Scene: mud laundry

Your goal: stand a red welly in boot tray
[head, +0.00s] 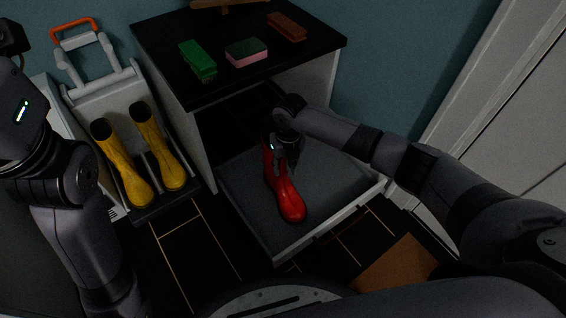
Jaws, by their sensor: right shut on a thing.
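A red welly (289,199) stands upright, or close to it, over the grey boot tray (239,205), with its toe toward the front. I cannot tell whether its sole touches the tray. My right gripper (284,152) is shut on the upper shaft of the red welly and hides part of it. My left arm comes in at the left edge, but its gripper is not in view.
A pair of yellow wellies (126,170) stands on a grey rack with an orange handle (76,30) at left. The black cabinet top (283,62) holds a green brush (198,60), a sponge (246,52) and a brown block (287,26). An orange-brown mat (397,268) lies at front right.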

